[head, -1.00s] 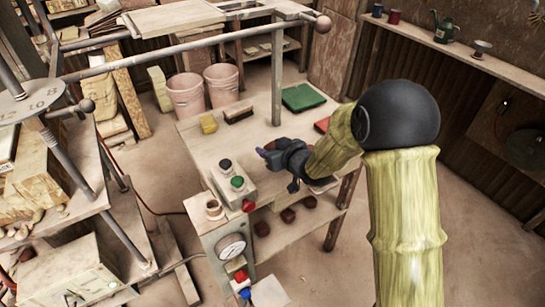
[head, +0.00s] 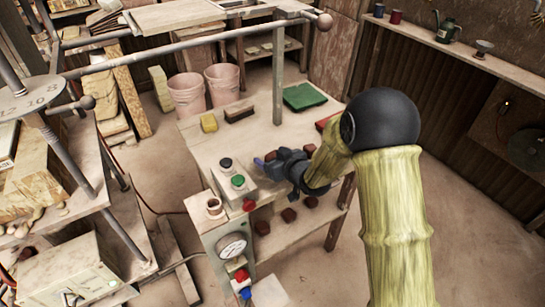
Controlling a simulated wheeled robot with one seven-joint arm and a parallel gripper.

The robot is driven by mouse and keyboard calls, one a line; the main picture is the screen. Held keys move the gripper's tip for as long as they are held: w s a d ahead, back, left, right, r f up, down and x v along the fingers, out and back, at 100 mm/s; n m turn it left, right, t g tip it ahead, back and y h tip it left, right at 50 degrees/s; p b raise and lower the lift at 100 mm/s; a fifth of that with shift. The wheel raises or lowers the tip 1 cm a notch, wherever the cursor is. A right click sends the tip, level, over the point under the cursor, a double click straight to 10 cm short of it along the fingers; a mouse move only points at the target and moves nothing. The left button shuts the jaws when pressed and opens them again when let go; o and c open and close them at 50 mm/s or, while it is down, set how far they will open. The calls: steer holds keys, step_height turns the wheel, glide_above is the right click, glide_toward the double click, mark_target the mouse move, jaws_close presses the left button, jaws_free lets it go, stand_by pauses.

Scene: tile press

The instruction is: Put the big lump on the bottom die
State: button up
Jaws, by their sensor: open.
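My gripper (head: 264,170) is dark and open, low over the worktable (head: 222,152), just right of the button box. Small reddish-brown lumps (head: 310,149) show on the tabletop beyond it, partly hidden by the gripper. More reddish-brown lumps (head: 289,215) sit on the shelf under the table. I cannot tell which lump is the big one. I see nothing held in the jaws. I cannot clearly make out the bottom die.
The button box (head: 231,186) with black, green and red knobs stands close to my gripper. A green board (head: 304,97), a yellow block (head: 208,123) and a dark brush (head: 239,114) lie farther back. A metal bar (head: 190,48) crosses above the table's back.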

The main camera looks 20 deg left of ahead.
steer(key=v, duration=1.7)
steer(key=shift+d+r+b, duration=0.2)
steer(key=shift+r+b, duration=0.1)
steer(key=shift+r, duration=0.1)
steer(key=shift+w, duration=0.15)
